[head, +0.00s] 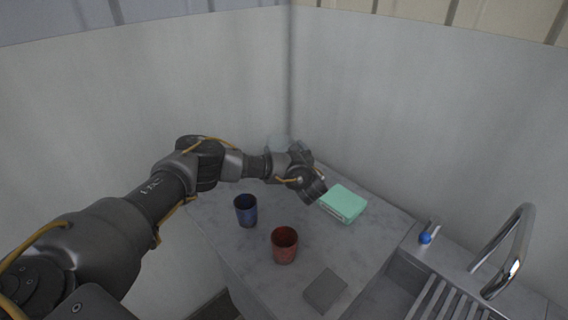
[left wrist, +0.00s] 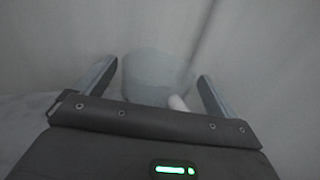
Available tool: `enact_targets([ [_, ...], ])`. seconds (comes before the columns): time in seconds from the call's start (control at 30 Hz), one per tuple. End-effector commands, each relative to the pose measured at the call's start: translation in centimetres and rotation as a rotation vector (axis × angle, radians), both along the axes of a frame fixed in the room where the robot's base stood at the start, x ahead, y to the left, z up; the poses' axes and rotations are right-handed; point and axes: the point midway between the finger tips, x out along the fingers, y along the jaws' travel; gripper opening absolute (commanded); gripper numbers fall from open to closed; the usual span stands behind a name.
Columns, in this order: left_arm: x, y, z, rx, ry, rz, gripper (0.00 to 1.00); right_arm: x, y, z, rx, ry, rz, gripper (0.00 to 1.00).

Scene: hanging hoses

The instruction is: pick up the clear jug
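The clear jug (head: 278,143) stands at the back corner of the counter, pale and see-through, largely hidden behind my left gripper (head: 298,156) in the head view. In the left wrist view the jug (left wrist: 150,72) shows faintly between the two fingers of my left gripper (left wrist: 158,72). The fingers are spread apart, one on each side of it, with gaps visible. I cannot tell how far the jug is beyond the fingertips. A small pale rounded part (left wrist: 178,103) shows low on its right side. My right gripper is not in view.
On the counter (head: 235,265) are a blue cup (head: 246,211), a red cup (head: 284,245), a mint-green box (head: 343,204) and a flat grey piece (head: 325,291). A sink with a tap (head: 520,245) and a blue ball (head: 425,238) are at right. Walls close the back corner.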

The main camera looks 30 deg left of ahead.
Motion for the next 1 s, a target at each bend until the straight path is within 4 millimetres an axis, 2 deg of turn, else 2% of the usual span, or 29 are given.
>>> enact_targets([
  [0.03, 0.0, 0.0, 0.0, 0.0, 0.0, 0.0, 0.88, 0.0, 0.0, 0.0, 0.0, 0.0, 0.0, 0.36],
  [0.37, 0.0, 0.0, 0.0, 0.0, 0.0, 0.0, 0.46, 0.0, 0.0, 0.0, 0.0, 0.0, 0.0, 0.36],
  [0.73, 0.1, -0.2, 0.7, -0.001, -0.001, -0.002, 0.46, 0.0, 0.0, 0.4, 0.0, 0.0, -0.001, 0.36],
  [1.0, 0.4, -1.3, 3.9, -0.001, -0.001, -0.017, 0.46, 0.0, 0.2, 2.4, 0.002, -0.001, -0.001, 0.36],
])
